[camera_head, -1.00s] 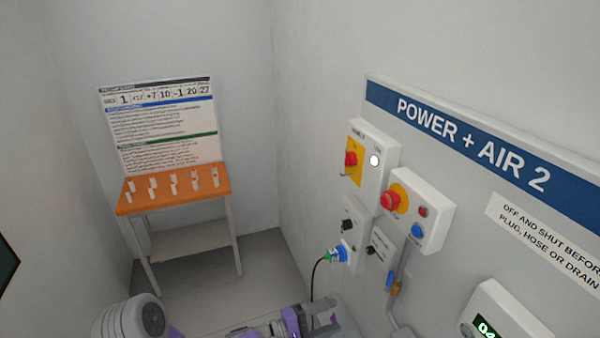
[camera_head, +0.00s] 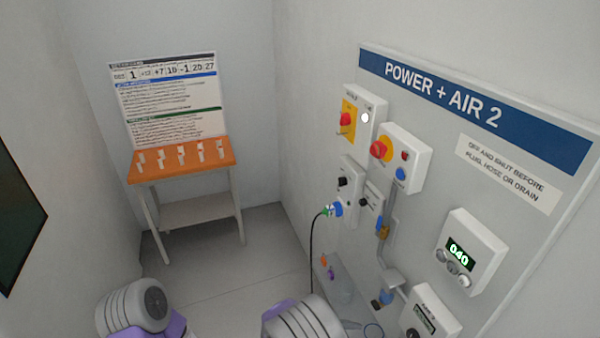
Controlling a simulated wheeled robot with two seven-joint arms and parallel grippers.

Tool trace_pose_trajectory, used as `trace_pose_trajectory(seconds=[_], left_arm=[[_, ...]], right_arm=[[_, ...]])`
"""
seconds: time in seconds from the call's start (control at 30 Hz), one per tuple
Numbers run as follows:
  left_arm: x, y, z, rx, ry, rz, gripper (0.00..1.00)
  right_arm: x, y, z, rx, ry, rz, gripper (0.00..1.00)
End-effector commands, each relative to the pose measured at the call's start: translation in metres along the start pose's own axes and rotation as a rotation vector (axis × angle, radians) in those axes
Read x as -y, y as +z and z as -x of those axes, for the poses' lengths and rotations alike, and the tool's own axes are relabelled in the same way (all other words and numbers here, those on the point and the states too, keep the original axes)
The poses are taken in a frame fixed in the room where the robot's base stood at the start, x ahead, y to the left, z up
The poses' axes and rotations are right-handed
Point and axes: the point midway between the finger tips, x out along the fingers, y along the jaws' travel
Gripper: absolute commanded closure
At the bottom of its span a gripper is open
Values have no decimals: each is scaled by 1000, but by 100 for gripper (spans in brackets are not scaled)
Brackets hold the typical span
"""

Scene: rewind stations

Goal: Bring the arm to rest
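Part of my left arm (camera_head: 135,308), grey and ribbed with a purple piece, shows at the bottom left. Part of my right arm (camera_head: 303,322), also grey and ribbed with purple, shows at the bottom centre. Neither gripper is in the picture, so I cannot see whether they hold anything. Both visible arm parts are apart from the wall panel.
The panel (camera_head: 517,203) on the right wall carries a rotary switch (camera_head: 346,119), a red emergency button (camera_head: 379,150) and a green display (camera_head: 459,252). A black cable hangs from a blue plug (camera_head: 337,209). An orange-topped table (camera_head: 182,172) stands at the back; floor before it is clear.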

Motion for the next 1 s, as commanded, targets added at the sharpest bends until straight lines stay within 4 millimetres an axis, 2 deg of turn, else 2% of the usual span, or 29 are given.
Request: trace_pose_trajectory(seconds=[0.03,0.07,0.17,0.2,0.3,0.43,0.5,0.6,0.8,1.0], left_arm=[[2,1,-4,2,0,0,57],[2,1,-6,2,0,1,57],[6,0,-14,2,0,1,57],[7,0,-18,2,0,1,57],[10,-1,-27,1,0,1,57],[15,-1,-39,1,0,1,57],[17,-1,-45,2,0,1,57],[20,-2,-53,2,0,1,57],[24,-2,-64,2,0,0,57],[25,-2,-66,2,0,1,57]], right_arm=[[22,-2,-16,-5,-86,24,37],[36,-4,-24,-15,-143,37,37],[96,-7,-50,-53,-389,68,37],[125,-8,-57,-75,-511,70,37],[190,-10,-60,-142,-805,29,37],[247,-17,-47,-230,-1133,-118,37],[265,-23,-38,-273,-1276,-237,37],[276,-33,-31,-323,-1426,-437,37],[274,-44,-40,-363,-1532,-784,37],[268,-45,-49,-370,-1530,-919,37]])
